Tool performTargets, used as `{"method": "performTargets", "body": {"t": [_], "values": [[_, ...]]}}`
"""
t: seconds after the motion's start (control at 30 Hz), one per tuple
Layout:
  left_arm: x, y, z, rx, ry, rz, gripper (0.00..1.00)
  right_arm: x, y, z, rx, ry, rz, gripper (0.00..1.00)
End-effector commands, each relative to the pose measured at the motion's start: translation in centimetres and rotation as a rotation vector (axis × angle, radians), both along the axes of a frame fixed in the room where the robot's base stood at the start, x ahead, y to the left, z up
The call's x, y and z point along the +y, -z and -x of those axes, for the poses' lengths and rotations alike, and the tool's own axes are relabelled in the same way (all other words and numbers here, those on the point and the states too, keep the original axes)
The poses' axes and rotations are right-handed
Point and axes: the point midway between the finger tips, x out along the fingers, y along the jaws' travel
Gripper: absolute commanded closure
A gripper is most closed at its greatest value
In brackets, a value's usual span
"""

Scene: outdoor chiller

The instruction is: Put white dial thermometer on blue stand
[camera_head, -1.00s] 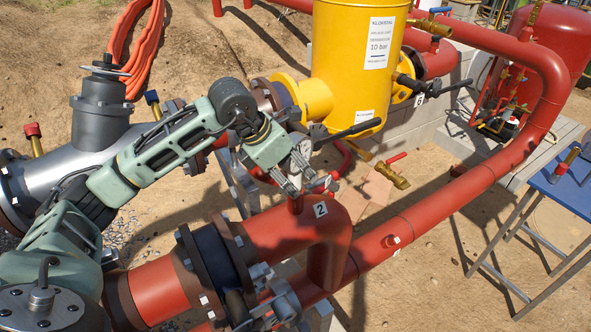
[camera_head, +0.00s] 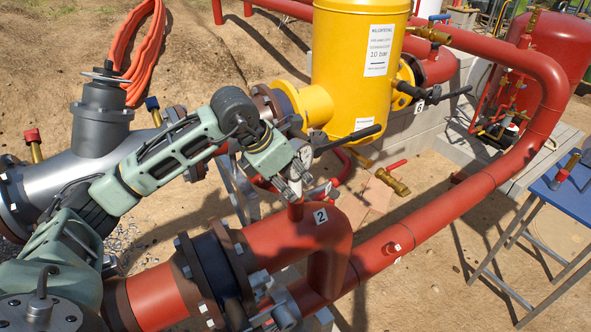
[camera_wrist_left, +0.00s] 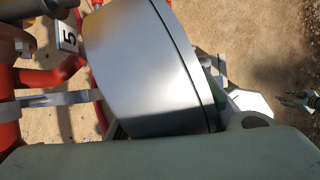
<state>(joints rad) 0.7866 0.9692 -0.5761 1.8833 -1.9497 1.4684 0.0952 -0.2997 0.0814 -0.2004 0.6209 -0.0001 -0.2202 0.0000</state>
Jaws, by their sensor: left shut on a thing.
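My left gripper (camera_head: 290,184) hangs above the red pipe marked 2, near the middle of the head view. It is shut on the dial thermometer, whose pale round case (camera_head: 306,156) shows small beside the fingers. In the left wrist view its grey case (camera_wrist_left: 145,65) fills the middle, and its dial face is turned away. The fingertips' contact is hidden there. The blue stand (camera_head: 567,187), a blue-topped table on thin metal legs, stands at the right edge, well away from the gripper.
A red-and-metal fitting (camera_head: 568,167) stands on the blue top. A yellow tank (camera_head: 345,75) rises behind my gripper. A red pipe (camera_head: 440,208) curves between gripper and stand. A brass valve with a red handle (camera_head: 394,180) lies on the ground. Open sand lies right of the pipe.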

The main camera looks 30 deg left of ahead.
Motion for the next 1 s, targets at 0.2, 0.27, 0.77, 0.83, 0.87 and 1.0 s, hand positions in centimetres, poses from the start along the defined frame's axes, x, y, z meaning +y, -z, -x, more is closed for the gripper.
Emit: {"method": "performTargets", "body": {"t": [0.2,0.27,0.77,0.83,0.87,1.0], "values": [[-0.18,0.2,0.16,0.008,0.002,0.003,1.0,0.01,0.02,0.09,0.002,0.0,0.0,0.6],[-0.2,0.21,0.18,0.008,0.003,0.004,1.0,0.01,0.03,0.1,0.002,0.0,0.0,0.6],[-0.32,-0.08,0.23,0.009,0.005,0.006,1.0,0.19,-0.11,0.14,0.002,0.002,-0.002,0.6],[-0.33,-0.25,0.22,0.009,0.005,0.006,1.0,0.2,-0.18,0.14,0.003,0.002,-0.003,0.6],[-0.34,-0.32,0.22,0.008,0.005,0.006,1.0,0.21,-0.2,0.15,0.003,0.002,-0.003,0.6],[-0.33,-0.67,0.2,0.007,0.005,0.007,1.0,0.21,-0.32,0.14,0.003,0.002,-0.003,0.6]]}}
